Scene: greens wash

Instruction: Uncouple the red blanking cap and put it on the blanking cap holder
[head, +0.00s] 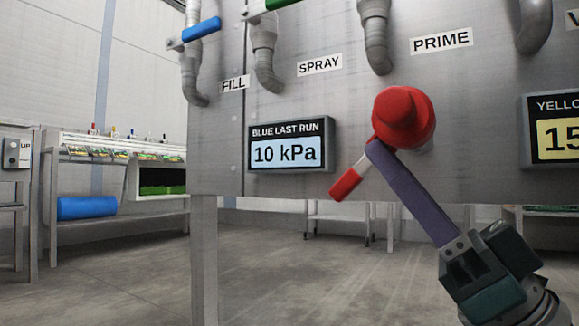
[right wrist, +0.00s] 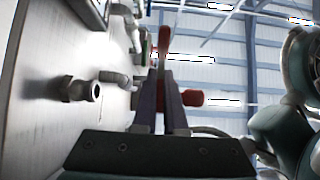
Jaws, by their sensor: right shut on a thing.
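The red blanking cap (head: 403,117) is in front of the steel panel, below the PRIME label. A grey fitting shows just behind its lower right. A lever with a red grip (head: 347,183) hangs at its lower left; a red grip also shows in the right wrist view (right wrist: 193,98). My right gripper (head: 377,150) reaches up from the lower right, its purple fingers shut at the cap's lower left edge, where the lever meets it. The exact contact is hidden. In the right wrist view, red shows beyond the fingertips (right wrist: 163,65). I cannot identify the cap holder. My left gripper is out of view.
A pressure display (head: 290,146) is on the panel to the left, and a yellow display (head: 555,130) to the right. Pipes come down above. In the right wrist view a bare metal fitting (right wrist: 82,90) sticks out of the panel. Open floor lies below.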

